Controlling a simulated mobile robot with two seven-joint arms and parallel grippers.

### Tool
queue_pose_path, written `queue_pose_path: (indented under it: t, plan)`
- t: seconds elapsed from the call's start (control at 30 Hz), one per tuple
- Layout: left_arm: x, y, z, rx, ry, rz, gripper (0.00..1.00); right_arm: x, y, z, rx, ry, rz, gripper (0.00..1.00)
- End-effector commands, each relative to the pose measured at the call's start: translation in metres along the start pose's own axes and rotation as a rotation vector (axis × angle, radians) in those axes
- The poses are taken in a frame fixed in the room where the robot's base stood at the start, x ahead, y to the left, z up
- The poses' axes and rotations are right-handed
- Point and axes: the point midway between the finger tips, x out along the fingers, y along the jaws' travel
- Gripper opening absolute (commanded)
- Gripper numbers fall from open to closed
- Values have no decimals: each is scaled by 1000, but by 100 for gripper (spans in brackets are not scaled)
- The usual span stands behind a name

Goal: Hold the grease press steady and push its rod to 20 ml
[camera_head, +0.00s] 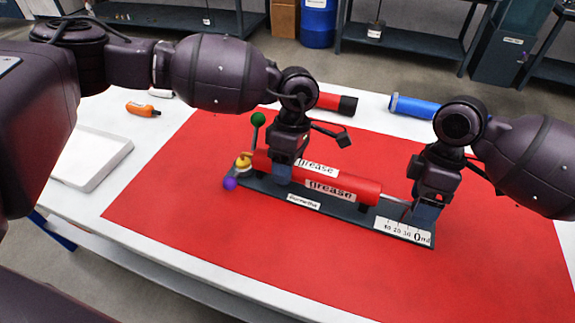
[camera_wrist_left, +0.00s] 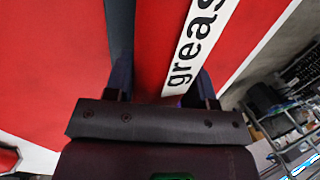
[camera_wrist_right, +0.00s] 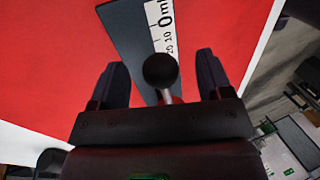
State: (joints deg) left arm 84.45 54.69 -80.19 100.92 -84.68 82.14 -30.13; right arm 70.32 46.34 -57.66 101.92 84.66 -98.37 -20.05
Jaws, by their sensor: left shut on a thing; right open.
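The grease press has a red cylinder (camera_head: 352,187) labelled "grease", lying on a dark base plate (camera_head: 262,197) with a white ml scale (camera_head: 404,229) at its right end. My left gripper (camera_head: 282,175) is shut around the cylinder near its left part. In the left wrist view the red cylinder (camera_wrist_left: 155,50) lies between the fingers. The thin rod (camera_head: 394,201) sticks out of the cylinder's right end. My right gripper (camera_head: 424,212) is open there. In the right wrist view the rod's round dark knob (camera_wrist_right: 160,69) sits between the open fingers, with space on both sides.
Green (camera_head: 258,119), yellow (camera_head: 243,162) and purple (camera_head: 229,183) balls sit at the press's left end. A red tube (camera_head: 330,102) and a blue tube (camera_head: 415,107) lie behind. A white tray (camera_head: 88,162) and an orange tube (camera_head: 142,110) are left. The front red mat (camera_head: 240,245) is clear.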

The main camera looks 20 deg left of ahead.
Motion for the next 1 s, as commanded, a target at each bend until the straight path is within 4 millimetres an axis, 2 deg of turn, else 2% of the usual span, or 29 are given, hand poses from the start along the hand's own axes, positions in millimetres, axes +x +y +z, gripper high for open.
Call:
queue_pose_path:
  t: [0.6, 1.0]
  plan:
    - [0, 0, 0, -2, 0, 0, 20, -50, 0, 0, 1, -1, 0, 72]
    - [0, 0, 0, -2, 0, 0, 20, -57, 0, 0, 0, -1, -2, 72]
